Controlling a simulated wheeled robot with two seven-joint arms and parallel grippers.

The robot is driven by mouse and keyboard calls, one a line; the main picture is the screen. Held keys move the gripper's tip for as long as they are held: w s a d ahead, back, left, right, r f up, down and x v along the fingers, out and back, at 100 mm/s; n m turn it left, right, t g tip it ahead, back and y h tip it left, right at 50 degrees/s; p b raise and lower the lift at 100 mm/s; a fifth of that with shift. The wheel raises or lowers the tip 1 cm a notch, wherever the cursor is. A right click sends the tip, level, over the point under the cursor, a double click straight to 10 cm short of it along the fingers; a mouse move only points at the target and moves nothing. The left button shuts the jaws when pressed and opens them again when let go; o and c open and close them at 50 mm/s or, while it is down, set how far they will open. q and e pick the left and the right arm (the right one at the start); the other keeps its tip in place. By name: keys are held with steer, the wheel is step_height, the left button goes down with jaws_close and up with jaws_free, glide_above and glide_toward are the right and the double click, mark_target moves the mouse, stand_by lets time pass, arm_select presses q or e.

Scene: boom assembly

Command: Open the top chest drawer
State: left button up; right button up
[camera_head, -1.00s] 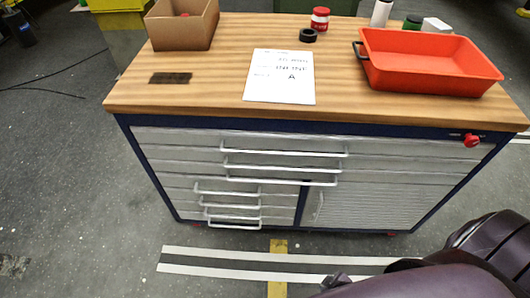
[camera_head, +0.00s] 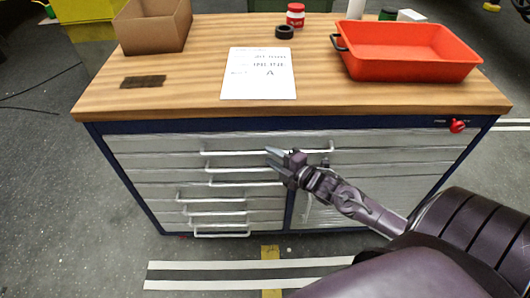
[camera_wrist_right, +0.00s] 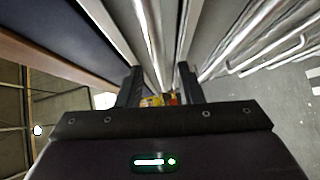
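The chest's top drawer (camera_head: 150,145) is a wide grey metal front just under the dark blue rim, and it looks shut. Its long white bar handle (camera_head: 230,152) runs across the middle. My right gripper (camera_head: 270,158) is open at the handle's middle, with its fingers pointing left and covering part of the bar. In the right wrist view, the two dark fingers (camera_wrist_right: 159,88) stand apart, and a bright bar runs lengthwise in the gap between them. I cannot tell whether they touch it. My left gripper is out of view.
More drawers with white handles (camera_head: 212,197) lie below. The wooden top (camera_head: 190,85) overhangs the fronts and carries a cardboard box (camera_head: 152,28), a paper sheet (camera_head: 259,75), a black ring (camera_head: 284,32) and an orange-red bin (camera_head: 405,55). The floor in front is clear.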

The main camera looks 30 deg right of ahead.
mark_target(265, 153)
steer(key=shift+x, duration=1.7)
jaws_close()
